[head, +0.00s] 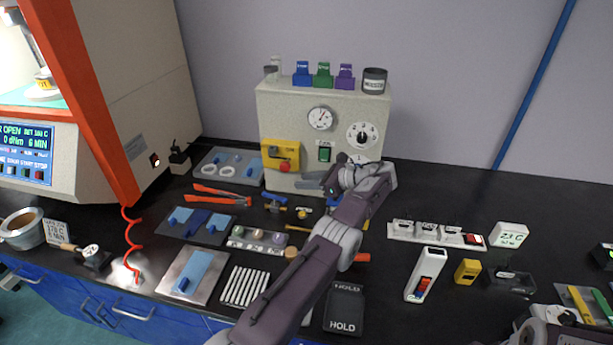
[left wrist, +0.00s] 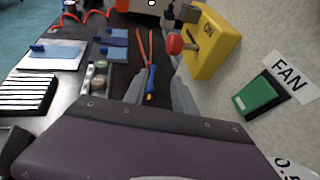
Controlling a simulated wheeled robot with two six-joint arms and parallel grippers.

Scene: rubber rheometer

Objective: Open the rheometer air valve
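I cannot tell for sure which part is the air valve. A small brass fitting with a blue handle (head: 275,203) lies on the black bench in front of the grey control box (head: 275,115). A blue handle with a yellow end (left wrist: 151,88) shows between my fingers in the left wrist view, apart from them. A yellow switch box (head: 281,155) marked ON, with a red knob (head: 285,167), is on the control box's front. It also shows in the left wrist view (left wrist: 212,42). My left gripper (head: 332,180) is open and empty in front of the control box.
The orange-edged rheometer (head: 130,80) stands at the left with a small black fitting (head: 180,158) beside it. Red-handled pliers (head: 222,194), a grey tray (head: 228,166) and blue pieces crowd the bench. Part of my right arm shows at bottom right. The bench is clear at back right.

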